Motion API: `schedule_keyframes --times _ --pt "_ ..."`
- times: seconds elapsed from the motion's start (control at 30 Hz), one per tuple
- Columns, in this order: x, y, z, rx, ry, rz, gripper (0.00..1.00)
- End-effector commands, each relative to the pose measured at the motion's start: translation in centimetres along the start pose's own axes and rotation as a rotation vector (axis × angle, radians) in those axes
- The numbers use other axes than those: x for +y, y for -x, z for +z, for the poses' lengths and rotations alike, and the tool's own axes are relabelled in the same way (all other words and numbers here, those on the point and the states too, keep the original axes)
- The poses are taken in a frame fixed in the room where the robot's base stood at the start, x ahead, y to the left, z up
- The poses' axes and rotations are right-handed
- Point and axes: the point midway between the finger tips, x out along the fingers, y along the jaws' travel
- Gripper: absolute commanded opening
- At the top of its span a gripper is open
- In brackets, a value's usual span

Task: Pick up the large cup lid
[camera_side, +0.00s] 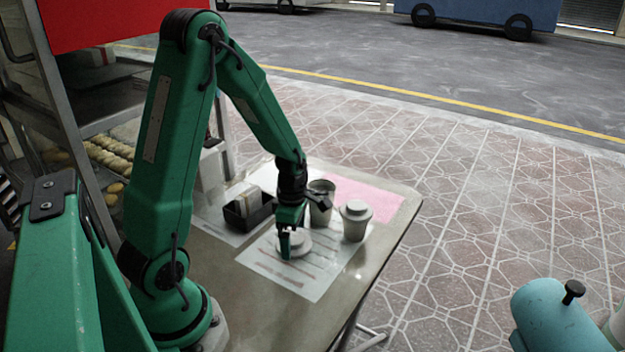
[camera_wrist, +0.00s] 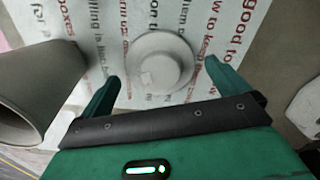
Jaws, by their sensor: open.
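A round white lid (camera_side: 295,243) lies flat on the printed white sheet (camera_side: 318,280) on the table. In the wrist view the lid (camera_wrist: 161,55) shows from above, with a raised centre, between my fingers and a little beyond their tips. My gripper (camera_side: 291,238) is open and points down close at the lid; it also shows in the wrist view (camera_wrist: 161,76). It holds nothing, and I cannot tell whether a finger touches the lid. In the side view my gripper hides part of the lid.
A grey cup (camera_side: 321,212) without a visible lid stands just behind my gripper, and a cup appears close at left in the wrist view (camera_wrist: 50,85). A lidded cup (camera_side: 355,225) stands right. A black box (camera_side: 240,213) stands left. The sheet's front is clear.

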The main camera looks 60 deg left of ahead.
Motion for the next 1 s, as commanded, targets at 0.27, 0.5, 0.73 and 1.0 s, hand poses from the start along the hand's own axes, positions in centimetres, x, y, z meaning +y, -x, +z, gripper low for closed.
schedule_keyframes --times 0.27,0.5,0.73,1.0 --pt "-0.01 -1.23 -0.02 0.000 0.000 0.000 1.00" --pt "0.00 -1.21 -0.01 0.000 0.000 0.001 1.00" --pt "0.00 -1.20 -0.01 0.000 0.000 0.001 0.96" --pt "0.00 -1.19 -0.01 0.000 0.000 0.001 0.63"
